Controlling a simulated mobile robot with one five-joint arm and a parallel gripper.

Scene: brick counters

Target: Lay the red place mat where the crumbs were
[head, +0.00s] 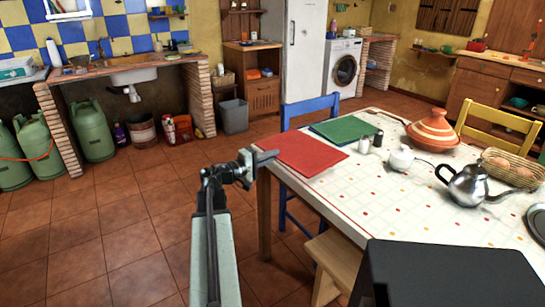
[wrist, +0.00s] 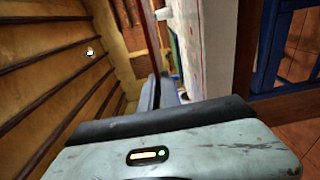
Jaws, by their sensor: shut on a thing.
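The red place mat (head: 305,152) lies flat at the near left corner of the table (head: 370,188), its left edge at the table's edge. My gripper (head: 264,156) is at that left edge, shut on the mat's border. In the wrist view my gripper's dark fingers (wrist: 157,92) are close together beside the table's edge, and the pinch itself is hard to make out. The white tablecloth has small coloured dots; I cannot tell any crumbs from them.
A green mat (head: 346,127) lies just behind the red one. Salt and pepper shakers (head: 370,142), a white sugar pot (head: 401,158), a tagine (head: 433,130), a metal teapot (head: 467,184) and a bread basket (head: 508,168) stand further right. A blue chair (head: 310,108) is behind the table.

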